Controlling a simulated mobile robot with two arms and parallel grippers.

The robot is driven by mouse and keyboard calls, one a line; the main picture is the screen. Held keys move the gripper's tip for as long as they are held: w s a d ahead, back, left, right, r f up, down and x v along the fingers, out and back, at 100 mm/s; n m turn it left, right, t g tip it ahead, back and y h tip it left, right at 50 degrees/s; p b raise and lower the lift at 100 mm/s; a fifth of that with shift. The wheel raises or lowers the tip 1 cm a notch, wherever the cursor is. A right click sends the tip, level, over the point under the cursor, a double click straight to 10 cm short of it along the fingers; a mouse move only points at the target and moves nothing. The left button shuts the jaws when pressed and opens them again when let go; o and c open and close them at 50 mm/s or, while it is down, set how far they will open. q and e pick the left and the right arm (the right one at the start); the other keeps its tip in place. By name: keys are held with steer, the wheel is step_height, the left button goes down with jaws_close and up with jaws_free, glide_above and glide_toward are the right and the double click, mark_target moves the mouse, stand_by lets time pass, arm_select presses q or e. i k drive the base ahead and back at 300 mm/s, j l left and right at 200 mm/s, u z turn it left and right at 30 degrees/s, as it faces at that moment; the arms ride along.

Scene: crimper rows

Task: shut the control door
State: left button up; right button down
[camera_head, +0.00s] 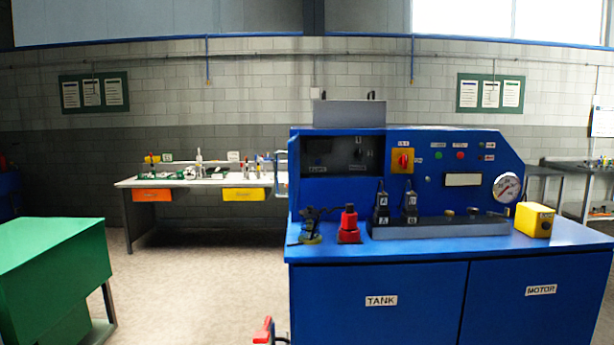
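The blue machine cabinet (375,285) stands at centre right, with a control panel (450,180) on its upper part. At the upper left of the panel is an open dark recess (335,182) with small labels and a knob inside. A thin pale panel (281,178) shows beside the recess's left edge; it may be the control door standing open, seen nearly edge-on, but I cannot be sure. Lower doors marked TANK (381,300) and MOTOR (541,290) look shut. Neither of my grippers is in view.
A small red object (264,331) shows at the bottom edge. A green cabinet (50,265) stands at left. Open floor (195,280) lies between.

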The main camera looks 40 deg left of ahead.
mark_target(293, 152)
steer(key=k+j+u, duration=0.1)
steer(key=j+u, duration=0.35)
steer(key=j, duration=0.2)
steer(key=j+u, duration=0.5)
steer(key=j, duration=0.15)
